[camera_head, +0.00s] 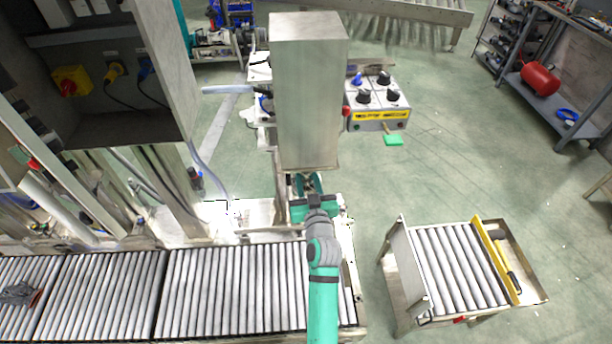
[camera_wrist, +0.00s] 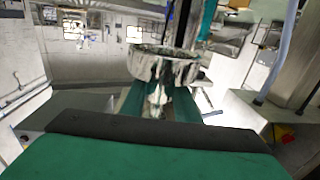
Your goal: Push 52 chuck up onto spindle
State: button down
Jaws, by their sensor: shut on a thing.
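My gripper (camera_head: 306,182) reaches in under the tall grey metal housing (camera_head: 308,95) in the head view. In the wrist view its two green fingers (camera_wrist: 157,108) are shut on the chuck (camera_wrist: 165,67), a shiny metal piece with a wide round rim and a narrower lower part between the fingers. The chuck looks roughly upright. A dark upright shaft (camera_wrist: 181,24), seemingly the spindle, stands directly above the rim. I cannot tell whether chuck and shaft touch. In the head view the housing and my gripper hide the chuck and the spindle.
A control box (camera_head: 377,104) with black knobs is fixed right of the housing. A roller conveyor (camera_head: 205,290) runs along the lower left. A separate roller stand (camera_head: 450,268) is at the right. An open cabinet (camera_head: 110,75) stands upper left.

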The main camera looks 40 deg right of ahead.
jog(key=shift+r, duration=1.8)
jog(key=c, duration=1.3)
grip_release()
jog(key=shift+f, duration=0.15)
jog(key=shift+s+a, duration=0.2)
jog(key=shift+s, duration=0.25)
jog(key=v, duration=0.9)
jog(key=shift+s+a, duration=0.15)
jog(key=shift+s, duration=0.25)
